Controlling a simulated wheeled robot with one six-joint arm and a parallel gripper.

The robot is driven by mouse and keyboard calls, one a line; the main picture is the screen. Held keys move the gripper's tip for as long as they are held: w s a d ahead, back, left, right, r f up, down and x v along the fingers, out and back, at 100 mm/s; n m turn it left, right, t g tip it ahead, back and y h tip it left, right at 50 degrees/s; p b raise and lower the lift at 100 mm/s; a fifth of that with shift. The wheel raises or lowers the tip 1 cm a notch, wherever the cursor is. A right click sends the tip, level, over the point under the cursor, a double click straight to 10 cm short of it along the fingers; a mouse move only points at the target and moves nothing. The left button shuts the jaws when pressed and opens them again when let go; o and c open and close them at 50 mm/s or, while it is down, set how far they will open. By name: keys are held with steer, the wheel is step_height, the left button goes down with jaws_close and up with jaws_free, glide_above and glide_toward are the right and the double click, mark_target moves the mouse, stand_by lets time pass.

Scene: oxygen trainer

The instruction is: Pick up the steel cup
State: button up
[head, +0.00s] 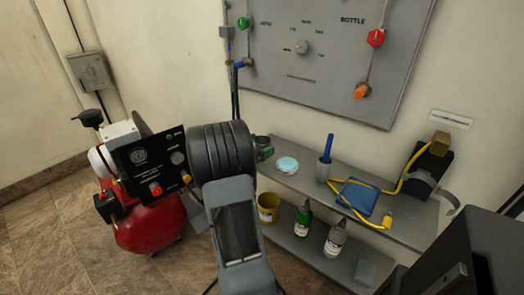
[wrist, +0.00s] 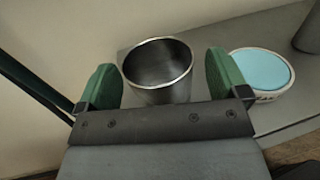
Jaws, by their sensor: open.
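The steel cup (wrist: 158,72) is an open, shiny grey cup standing upright on the grey shelf in the wrist view. My gripper (wrist: 162,78) is open, with one green finger to the left of the cup and one to its right in the picture. The cup appears just ahead of the gripper's bar, and I cannot tell whether its lower part is fully between the fingers. In the head view my arm hides most of the gripper and cup; only a small green and grey bit shows beside the dark wrist.
A white dish with a light blue top (wrist: 262,72) stands close right of the cup. Farther along the shelf (head: 405,228) are a blue-handled holder (head: 324,165) and a blue cloth (head: 357,197) with a yellow hose. Bottles stand on the lower shelf. A red compressor (head: 148,222) is at left.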

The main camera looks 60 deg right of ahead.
steer(key=shift+s+d, duration=0.15)
steer(key=shift+d, duration=0.35)
steer(key=shift+c, duration=0.2)
steer(key=c, duration=0.9)
steer(key=shift+c, duration=0.2)
